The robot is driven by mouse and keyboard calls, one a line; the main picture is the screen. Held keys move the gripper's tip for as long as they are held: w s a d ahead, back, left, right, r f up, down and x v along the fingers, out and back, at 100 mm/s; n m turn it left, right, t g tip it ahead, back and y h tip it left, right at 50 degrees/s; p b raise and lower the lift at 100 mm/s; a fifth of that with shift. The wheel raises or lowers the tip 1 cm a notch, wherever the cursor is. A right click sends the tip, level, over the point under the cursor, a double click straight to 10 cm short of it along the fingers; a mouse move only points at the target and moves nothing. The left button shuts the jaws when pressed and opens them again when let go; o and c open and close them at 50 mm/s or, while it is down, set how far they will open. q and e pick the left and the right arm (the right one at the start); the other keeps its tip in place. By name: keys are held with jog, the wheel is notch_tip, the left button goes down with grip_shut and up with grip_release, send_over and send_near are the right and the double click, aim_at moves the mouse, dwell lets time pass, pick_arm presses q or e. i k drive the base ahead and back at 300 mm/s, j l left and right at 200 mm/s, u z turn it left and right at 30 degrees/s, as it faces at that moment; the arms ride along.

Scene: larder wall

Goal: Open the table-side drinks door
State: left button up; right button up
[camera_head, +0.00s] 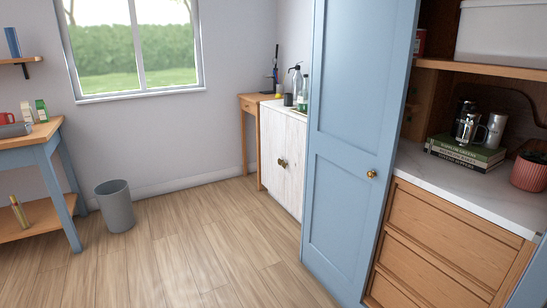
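A low white cabinet (271,136) with bottles on top stands against the far wall, and it appears to be the drinks cabinet. Its front has two small dark knobs (281,162) close together near the middle. Both of its doors look shut, and the right part of the front is hidden behind a tall blue door. A narrow wooden table (249,140) stands against the cabinet's left side. Neither of my grippers is in view.
The tall blue door (350,150) with a brass knob stands open at centre right, before larder shelves and wooden drawers (450,235). A grey bin (115,206) and a blue-legged workbench (55,185) are at left. The wooden floor between is clear.

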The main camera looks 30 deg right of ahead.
aim_at(272, 122)
jog(key=i+j+z, duration=0.15)
jog(key=i, duration=0.25)
jog(key=i+j+z, duration=0.1)
jog(key=i, duration=0.35)
jog(key=i+j+z, duration=0.15)
jog(key=i, duration=0.25)
jog(key=i+l+z, duration=0.1)
jog(key=i+l, duration=0.2)
jog(key=i+l+z, duration=0.15)
jog(key=i+l, duration=0.15)
jog(key=i, duration=0.15)
jog(key=i+l+z, duration=0.1)
jog(key=i+l, duration=0.15)
jog(key=i, duration=0.15)
jog(key=i+l+z, duration=0.15)
jog(key=i, duration=0.3)
